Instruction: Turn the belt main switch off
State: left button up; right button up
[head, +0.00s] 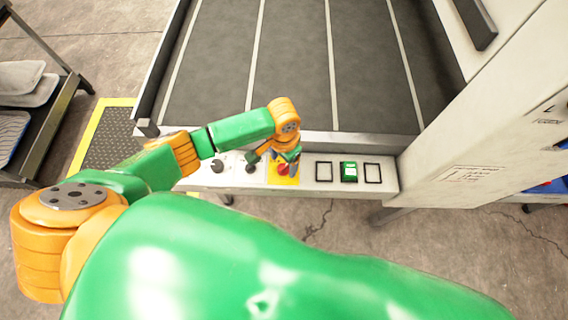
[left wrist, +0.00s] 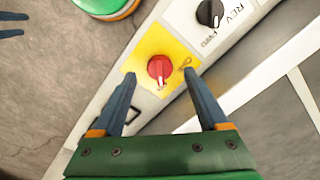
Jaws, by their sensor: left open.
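The belt main switch is a red rotary knob (left wrist: 159,67) on a yellow plate (left wrist: 146,48) in the left wrist view; a white mark on it points toward the picture's bottom. In the head view the red knob (head: 283,170) is partly hidden by my left gripper (head: 275,160), which is over the control panel (head: 305,184). In the left wrist view my left gripper (left wrist: 160,77) is open and empty, one finger on each side of the knob and apart from it.
A black FWD/REV knob (left wrist: 210,13) sits beside the yellow plate. A green rocker switch (head: 349,172) between black frames is right of it. The belt (head: 290,60) lies behind the panel, a white cabinet (head: 480,140) at right, a rack (head: 50,110) at left.

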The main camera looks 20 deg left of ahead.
aim_at(284, 168)
pick_arm(q)
notch_tip(284, 168, down, 2)
jog(key=shift+w+f, duration=0.1)
jog(key=shift+f, duration=0.15)
jog(key=shift+c, duration=0.2)
grip_shut()
jog(key=shift+r+n+p, duration=0.15)
jog(key=shift+n+p, duration=0.6)
jog(key=shift+r+n+p, duration=0.15)
jog(key=shift+n+p, duration=0.55)
jog(key=shift+n, duration=0.05)
jog(key=n+p, duration=0.2)
jog(key=n, duration=0.2)
jog(key=shift+d+f+n+p, duration=0.1)
jog(key=shift+n+p, duration=0.2)
jog(key=shift+p, duration=0.05)
jog(key=n+p, duration=0.1)
jog(key=n, duration=0.4)
jog(key=shift+p, duration=0.4)
jog(key=n, duration=0.5)
jog(key=shift+f+p, duration=0.15)
jog(key=shift+p, duration=0.25)
jog(key=shift+n, duration=0.3)
